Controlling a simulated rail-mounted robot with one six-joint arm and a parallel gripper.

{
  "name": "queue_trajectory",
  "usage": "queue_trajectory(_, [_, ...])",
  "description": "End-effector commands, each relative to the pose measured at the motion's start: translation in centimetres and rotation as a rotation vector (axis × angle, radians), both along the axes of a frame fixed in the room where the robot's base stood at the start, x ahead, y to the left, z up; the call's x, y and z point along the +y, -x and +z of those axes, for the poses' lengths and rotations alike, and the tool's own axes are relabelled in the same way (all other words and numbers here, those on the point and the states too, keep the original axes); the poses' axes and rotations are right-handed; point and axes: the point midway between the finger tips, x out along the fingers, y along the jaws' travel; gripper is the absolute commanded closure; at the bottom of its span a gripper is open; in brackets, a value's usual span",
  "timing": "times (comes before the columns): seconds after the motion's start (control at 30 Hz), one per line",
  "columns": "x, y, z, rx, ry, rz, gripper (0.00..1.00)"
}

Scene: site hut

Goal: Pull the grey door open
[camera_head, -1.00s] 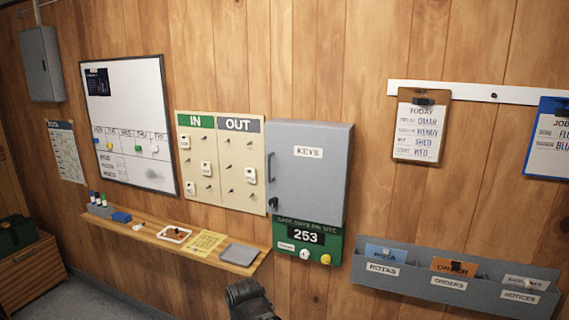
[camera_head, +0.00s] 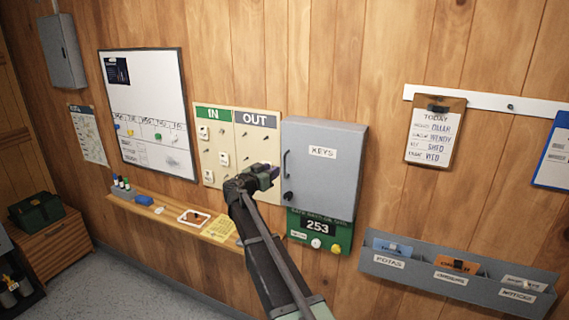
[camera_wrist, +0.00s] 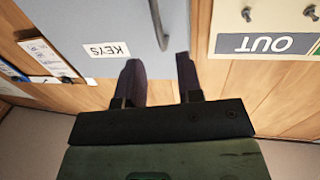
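The grey door (camera_head: 328,185) labelled KEYS is the front of a wall cabinet and looks shut. Its dark bar handle (camera_head: 286,164) runs upright along the left edge, above a dark knob (camera_head: 288,196). My gripper (camera_head: 272,172) is just left of the handle, in front of the IN/OUT board. In the wrist view, which is upside down, the door (camera_wrist: 85,18) and handle (camera_wrist: 157,24) are ahead. My gripper (camera_wrist: 158,62) is open, its two fingers apart with nothing between them. The handle lies beyond the fingertips, roughly in line with the gap.
The IN/OUT board (camera_head: 214,150) with pegs and tags is close on the left. A wooden shelf (camera_head: 125,200) with small items runs below. A green 253 counter sign (camera_head: 338,243) is under the cabinet. A grey document rack (camera_head: 400,284) is lower right.

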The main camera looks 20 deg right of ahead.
Motion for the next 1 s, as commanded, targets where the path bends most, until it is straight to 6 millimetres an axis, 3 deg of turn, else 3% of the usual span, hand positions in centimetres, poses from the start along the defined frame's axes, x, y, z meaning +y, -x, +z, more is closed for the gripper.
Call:
queue_trajectory(0.1, [-2.7, -1.6, 0.0, 0.001, 0.000, -0.004, 0.66])
queue_trajectory(0.3, [-6.2, -3.6, 0.0, 0.001, 0.000, -0.003, 0.66])
queue_trajectory(0.43, [-7.2, -4.1, 0.0, 0.001, 0.000, -0.002, 0.66])
queue_trajectory(0.67, [-7.3, -4.0, 0.0, 0.001, 0.000, -0.002, 0.66])
queue_trajectory(0.9, [-7.3, -4.0, 0.0, 0.001, 0.000, -0.002, 1.00])
queue_trajectory(1.0, [-7.3, -4.0, 0.0, 0.001, 0.000, -0.002, 1.00])
